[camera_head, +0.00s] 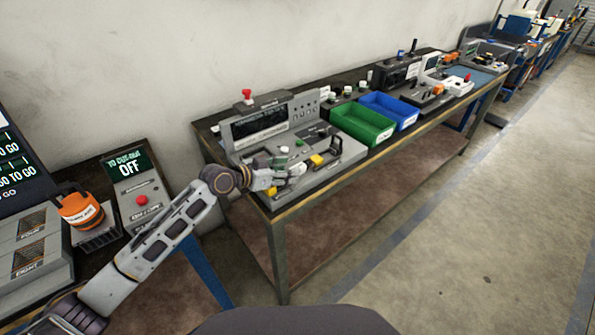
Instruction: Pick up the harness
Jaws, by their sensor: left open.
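A grey test station (338,160) with a dark display stands on the near end of the workbench. Small yellow parts, one near the middle (316,159) and one at the front left (271,190), sit on its sloped deck. I cannot tell for certain which parts are the harness; no cable shows clearly. My left gripper (297,171) is open over the front left of the deck, close to the yellow parts. The gripper and wrist hide part of the deck, and whether it touches anything is unclear. My right gripper is out of view.
A green bin (363,139) and a blue bin (401,121) stand right of the station. A control box reading OFF (148,213) and an orange-and-black device (80,212) sit on the left table. The floor at right is clear.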

